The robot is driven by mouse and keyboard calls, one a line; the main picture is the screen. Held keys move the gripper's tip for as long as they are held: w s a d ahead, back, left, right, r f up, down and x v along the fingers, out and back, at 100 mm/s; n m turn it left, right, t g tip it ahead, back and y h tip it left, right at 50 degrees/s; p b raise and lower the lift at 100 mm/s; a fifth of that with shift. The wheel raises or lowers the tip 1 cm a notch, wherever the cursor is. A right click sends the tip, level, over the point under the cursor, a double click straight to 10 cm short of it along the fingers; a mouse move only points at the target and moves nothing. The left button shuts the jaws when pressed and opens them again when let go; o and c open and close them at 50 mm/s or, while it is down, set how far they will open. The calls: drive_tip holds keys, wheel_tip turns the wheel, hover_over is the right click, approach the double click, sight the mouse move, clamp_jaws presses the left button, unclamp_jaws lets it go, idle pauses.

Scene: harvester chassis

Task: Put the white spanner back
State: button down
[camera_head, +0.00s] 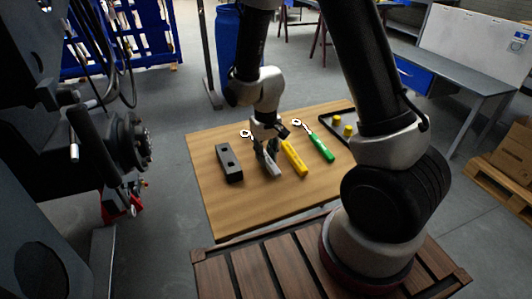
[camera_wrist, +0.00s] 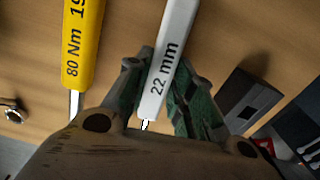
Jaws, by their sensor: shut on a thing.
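The white spanner (camera_head: 273,167) is at the middle of the wooden table, under my arm. In the wrist view its white handle (camera_wrist: 172,52), marked "22 mm", runs between the two green fingers. My gripper (camera_head: 267,153) is shut on this handle; its fingers also show in the wrist view (camera_wrist: 155,95). A ring-shaped metal head shows beyond my gripper in the head view. I cannot tell whether the spanner touches the table.
A yellow spanner (camera_head: 294,158) and a green one (camera_head: 320,147) lie to the right. A black block (camera_head: 229,163) with a square recess is to the left. A dark tray (camera_head: 325,117) with yellow pieces is at the right edge. The front of the table (camera_head: 248,214) is clear.

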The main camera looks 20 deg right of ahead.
drive_tip(key=c, duration=1.1)
unclamp_jaws()
drive_tip(key=shift+c, duration=0.2)
drive_tip(key=shift+r, duration=0.1)
wheel_tip(320, 180, up, 12)
